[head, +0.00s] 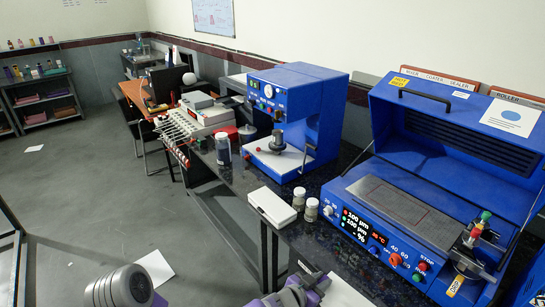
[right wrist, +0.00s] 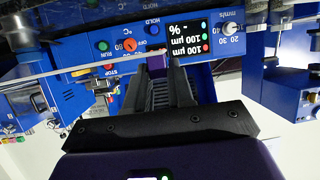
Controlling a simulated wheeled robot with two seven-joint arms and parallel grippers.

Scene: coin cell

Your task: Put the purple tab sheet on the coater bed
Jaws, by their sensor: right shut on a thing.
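My right gripper (right wrist: 157,78) is shut on the purple tab (right wrist: 156,63) of a sheet. The sheet (right wrist: 60,70) shows nearly edge-on in the right wrist view, as a thin pale line across the picture in front of the coater's panel. In the head view my right gripper (head: 308,280) is at the bottom edge, left of and nearer than the coater; a white surface beside it may be the sheet. The coater bed (head: 392,207) is a flat grey plate on the blue coater (head: 345,203), its lid raised, and looks bare. My left gripper is not in view.
Jars (head: 305,208) and a white box (head: 272,207) stand on the dark bench left of the coater. A second blue machine (head: 290,92) stands farther back. A metal fitting with red and green knobs (head: 476,233) sits at the bed's right end.

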